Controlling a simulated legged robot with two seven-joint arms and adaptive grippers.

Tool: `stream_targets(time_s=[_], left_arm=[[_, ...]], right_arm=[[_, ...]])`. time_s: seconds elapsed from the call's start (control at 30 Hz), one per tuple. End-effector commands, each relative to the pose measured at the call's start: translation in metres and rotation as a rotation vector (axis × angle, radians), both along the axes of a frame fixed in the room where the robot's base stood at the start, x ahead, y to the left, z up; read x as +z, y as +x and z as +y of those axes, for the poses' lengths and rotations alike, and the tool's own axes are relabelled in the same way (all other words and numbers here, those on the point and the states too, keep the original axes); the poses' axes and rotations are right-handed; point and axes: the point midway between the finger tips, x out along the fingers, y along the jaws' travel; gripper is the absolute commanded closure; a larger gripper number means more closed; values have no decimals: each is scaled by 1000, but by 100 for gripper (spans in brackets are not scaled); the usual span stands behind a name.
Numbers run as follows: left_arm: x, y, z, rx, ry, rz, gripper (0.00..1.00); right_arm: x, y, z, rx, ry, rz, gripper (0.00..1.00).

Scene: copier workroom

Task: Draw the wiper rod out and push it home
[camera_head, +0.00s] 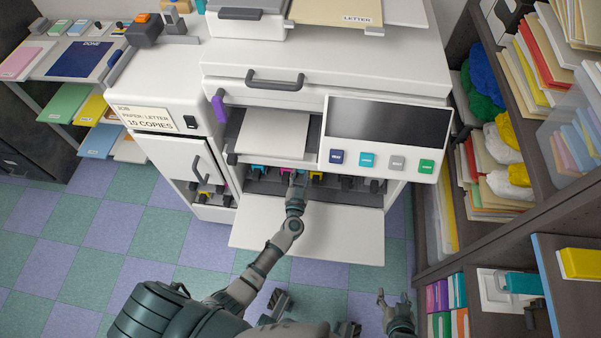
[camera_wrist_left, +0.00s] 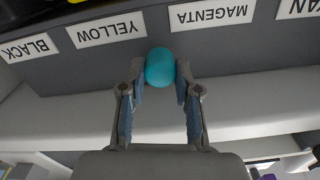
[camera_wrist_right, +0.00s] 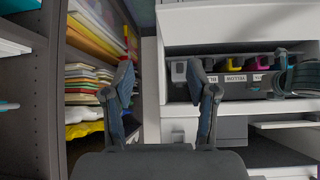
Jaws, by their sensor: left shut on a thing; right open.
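The wiper rod shows only as its round teal knob (camera_wrist_left: 160,68) in the left wrist view, in front of the grey panel below the YELLOW and MAGENTA labels. My left gripper (camera_wrist_left: 160,84) is shut on this knob, one finger on each side. The shaft behind it is hidden. In the head view my left gripper (camera_head: 297,180) reaches into the copier's open front bay, where it hides the knob. My right gripper (camera_head: 393,299) is open and empty near the bottom of the head view. It shows open in the right wrist view (camera_wrist_right: 161,72) too.
The lowered white front door (camera_head: 330,235) lies below my left forearm. Coloured toner cartridges (camera_head: 316,177) sit in the bay behind it. The control panel (camera_head: 385,135) overhangs the bay's right side. A full shelf (camera_head: 475,235) stands close on the right.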

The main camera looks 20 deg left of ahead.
Motion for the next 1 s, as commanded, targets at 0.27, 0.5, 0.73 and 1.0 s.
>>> stream_targets(time_s=[0.27, 0.5, 0.73, 1.0], left_arm=[[0, 16, 4, -2, -2, 3, 100], [-2, 17, 4, -3, -1, 4, 100], [-1, 17, 4, -2, -1, 3, 42], [-1, 13, 3, -2, -2, 2, 42]], right_arm=[[-11, -34, -11, -8, -44, 182, 42], [-14, -35, -12, -8, -46, 192, 42], [-14, -35, -12, -8, -45, 191, 42], [-13, -35, -12, -9, -46, 189, 42]])
